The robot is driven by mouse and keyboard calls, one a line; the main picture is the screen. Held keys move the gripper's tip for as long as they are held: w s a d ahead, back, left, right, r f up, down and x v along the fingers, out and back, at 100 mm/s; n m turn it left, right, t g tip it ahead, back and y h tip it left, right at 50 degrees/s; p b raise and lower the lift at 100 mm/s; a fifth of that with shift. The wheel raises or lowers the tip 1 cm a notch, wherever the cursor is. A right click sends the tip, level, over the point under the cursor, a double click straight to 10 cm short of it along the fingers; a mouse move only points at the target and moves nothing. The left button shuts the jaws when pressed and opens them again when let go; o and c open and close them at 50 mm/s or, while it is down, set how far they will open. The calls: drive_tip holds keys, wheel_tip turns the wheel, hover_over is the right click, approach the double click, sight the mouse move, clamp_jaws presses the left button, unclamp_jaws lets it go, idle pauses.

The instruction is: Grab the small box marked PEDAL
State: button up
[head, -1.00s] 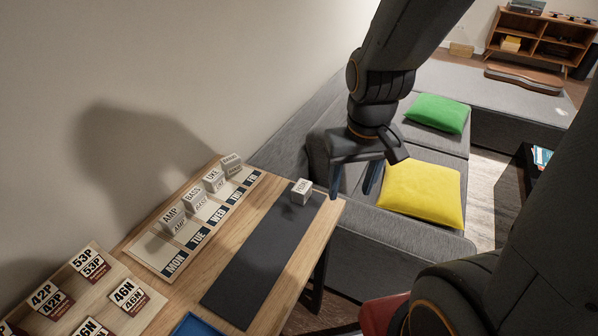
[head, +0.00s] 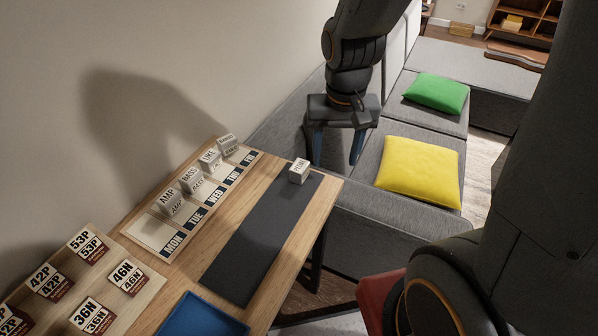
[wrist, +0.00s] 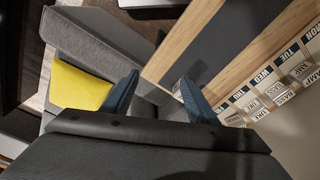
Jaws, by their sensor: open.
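A small white box (head: 299,171) with dark lettering too small to read surely sits on the far end of the dark mat (head: 262,240). Other white boxes stand on the day board: AMP (head: 171,201), BASS (head: 193,180), UKE (head: 210,160) and one at the far end (head: 227,145). My gripper (head: 338,160) is open and empty, fingers pointing down, beyond and right of the lone box and apart from it. In the wrist view its blue fingers (wrist: 159,85) are spread, with the mat (wrist: 212,58) beyond the right finger.
The day board (head: 150,232) lies along the wall side of the wooden table (head: 318,200). Number cards on a board (head: 150,285) and a blue tray (head: 200,318) are nearer. A grey sofa with yellow (head: 420,172) and green (head: 437,94) cushions stands beyond the table.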

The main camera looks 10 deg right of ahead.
sight(299, 165)
drive_tip(key=w+a+f+m, duration=0.1)
drive_tip(key=w+a+m, duration=0.1)
drive_tip(key=w, duration=0.1)
drive_tip(key=w+a+f+m+b, duration=0.1)
drive_tip(key=w+a, duration=0.1)
drive_tip(key=w, duration=0.1)
drive_tip(key=w+a+f+m, duration=0.2)
drive_tip(key=w, duration=0.2)
drive_tip(key=shift+a+f+m+h, duration=0.1)
drive_tip(key=shift+a+m+h, duration=0.2)
drive_tip(key=shift+a, duration=0.05)
drive_tip(key=shift+d+f, duration=0.1)
drive_tip(key=shift+f, duration=1.25)
drive_tip(key=f, duration=0.1)
drive_tip(key=f+p, duration=0.1)
drive_tip(key=f, duration=0.2)
drive_tip(key=shift+s+d, duration=0.2)
drive_tip(key=shift+s, duration=0.15)
drive_tip(key=shift+w+f, duration=0.1)
drive_tip(key=shift+f, duration=0.45)
drive_tip(key=shift+c, duration=0.3)
drive_tip(key=c, duration=1.1)
